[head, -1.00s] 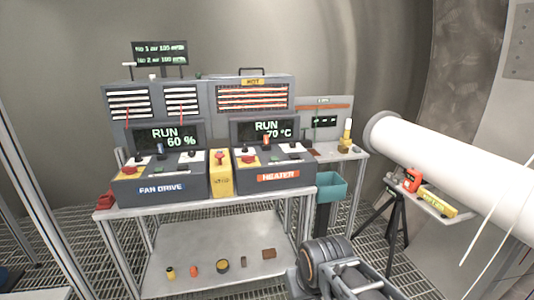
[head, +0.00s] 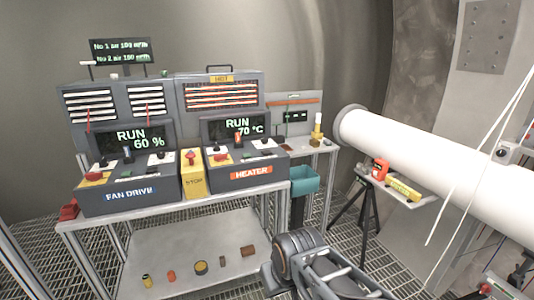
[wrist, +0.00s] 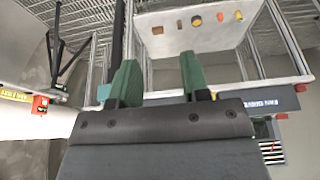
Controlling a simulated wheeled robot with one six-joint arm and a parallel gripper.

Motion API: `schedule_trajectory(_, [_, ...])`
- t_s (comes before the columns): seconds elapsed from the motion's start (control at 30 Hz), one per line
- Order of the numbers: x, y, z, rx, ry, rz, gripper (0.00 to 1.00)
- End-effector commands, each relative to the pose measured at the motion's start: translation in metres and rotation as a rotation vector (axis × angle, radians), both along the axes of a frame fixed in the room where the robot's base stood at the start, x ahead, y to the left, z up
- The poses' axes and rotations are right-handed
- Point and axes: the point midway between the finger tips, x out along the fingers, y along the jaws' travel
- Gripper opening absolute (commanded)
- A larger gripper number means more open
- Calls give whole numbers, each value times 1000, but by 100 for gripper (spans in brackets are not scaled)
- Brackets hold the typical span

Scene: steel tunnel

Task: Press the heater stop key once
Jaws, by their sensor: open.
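The heater box (head: 236,178) stands on the right part of the bench in the head view, with an orange HEATER label (head: 251,172). Its screen (head: 236,127) reads RUN 70 °C. On its top are a red button (head: 222,157) on a yellow patch, a lever with an orange part (head: 239,138) and a white patch with a dark key. I cannot read which is the stop key. My gripper (wrist: 158,75) shows two green fingers, apart and with nothing between them, in the wrist view. It is away from the heater keys; its fingertips are not clear in the head view.
The fan drive box (head: 130,195) is to the left, with a yellow STOP box (head: 193,180) with a red button between the two. A teal bin (head: 305,180) is right of the bench. A white pipe (head: 430,170) and a tripod shelf (head: 402,182) are at right.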

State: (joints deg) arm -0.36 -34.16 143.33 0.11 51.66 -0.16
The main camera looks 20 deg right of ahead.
Motion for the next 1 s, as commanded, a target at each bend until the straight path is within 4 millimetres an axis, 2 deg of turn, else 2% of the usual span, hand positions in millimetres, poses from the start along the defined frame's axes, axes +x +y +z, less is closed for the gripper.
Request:
schedule_trajectory(0.07, [0, 0, 0, 0, 0, 0, 35])
schedule_trajectory(0.43, [0, 0, 0, 0, 0, 0, 0])
schedule_trajectory(1.0, [0, 0, 0, 0, 0, 0, 0])
